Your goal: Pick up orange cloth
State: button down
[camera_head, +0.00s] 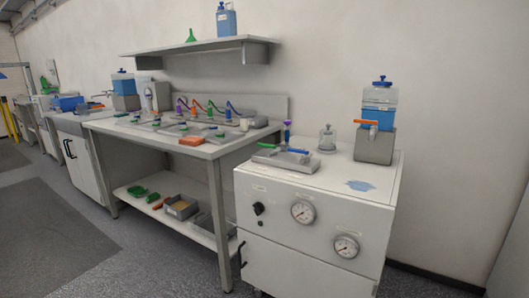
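A flat orange item (192,141), which looks like a folded cloth, lies near the front edge of the grey workbench (215,152). It is small in the view, so its texture is hard to tell. Small tools with green parts lie close to it on the same top. My gripper is not in view.
The bench's lower shelf (200,230) holds a grey tray (181,208). Floor (130,270) is clear at front left.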

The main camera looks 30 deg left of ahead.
aim_at(188, 141)
jog(key=u, duration=1.35)
